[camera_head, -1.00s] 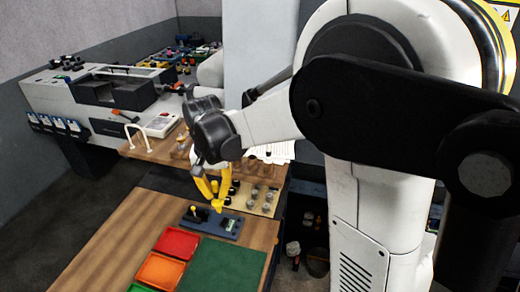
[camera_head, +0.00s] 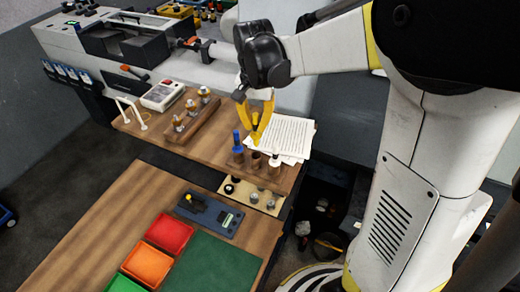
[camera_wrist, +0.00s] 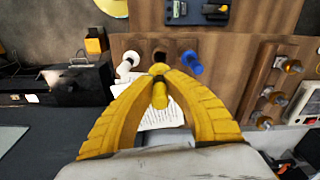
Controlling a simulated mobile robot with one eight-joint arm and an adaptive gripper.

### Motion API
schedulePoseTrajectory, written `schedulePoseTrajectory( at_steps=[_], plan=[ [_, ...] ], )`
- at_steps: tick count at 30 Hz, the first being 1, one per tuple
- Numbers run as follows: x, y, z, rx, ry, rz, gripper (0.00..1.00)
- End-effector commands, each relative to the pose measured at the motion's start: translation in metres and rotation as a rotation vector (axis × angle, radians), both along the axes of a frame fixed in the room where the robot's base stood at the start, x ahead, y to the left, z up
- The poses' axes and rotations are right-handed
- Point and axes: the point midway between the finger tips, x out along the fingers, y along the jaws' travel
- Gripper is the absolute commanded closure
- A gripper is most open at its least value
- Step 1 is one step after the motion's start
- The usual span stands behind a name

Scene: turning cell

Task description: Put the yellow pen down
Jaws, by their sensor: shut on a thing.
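My gripper (camera_head: 256,136) is shut on the yellow pen (camera_head: 255,119). In the wrist view, the yellow fingers meet around the pen (camera_wrist: 160,96), which points away from the camera. They are over a wooden holder (camera_head: 256,159) near the front edge of the upper bench. The holder has a blue pen (camera_head: 237,139) on one side and a white-topped pen (camera_head: 274,159) on the other. The dark middle opening (camera_wrist: 159,54) looks empty in the wrist view, just beyond the fingertips. I cannot tell whether the pen's lower end touches the holder.
Paper sheets (camera_head: 288,136) lie beside and behind the holder. Lower down are a blue-grey device (camera_head: 210,213), coloured trays (camera_head: 169,234) and a green mat (camera_head: 213,264).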

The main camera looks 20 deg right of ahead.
Motion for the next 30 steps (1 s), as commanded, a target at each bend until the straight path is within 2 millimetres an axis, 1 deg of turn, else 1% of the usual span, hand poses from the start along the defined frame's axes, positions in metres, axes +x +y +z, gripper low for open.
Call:
schedulePoseTrajectory(
  at_steps=[1,3,6,8,15,18,25,30],
  plan=[
    [0.0,0.0,-0.01,0.0,0.0,0.0,1.0],
    [0.001,0.0,-0.023,0.0,0.0,0.0,1.0],
    [0.0,0.0,-0.037,0.0,0.0,0.0,1.0],
    [0.0,0.0,-0.042,0.0,0.0,0.0,1.0],
    [0.0,0.0,-0.077,0.0,0.0,0.0,1.0],
    [0.0,0.0,-0.083,0.0,0.0,0.0,1.0],
    [0.0,0.0,-0.083,0.0,0.0,0.0,1.0],
    [0.0,0.0,-0.089,0.0,0.0,0.0,1.0]
  ],
)
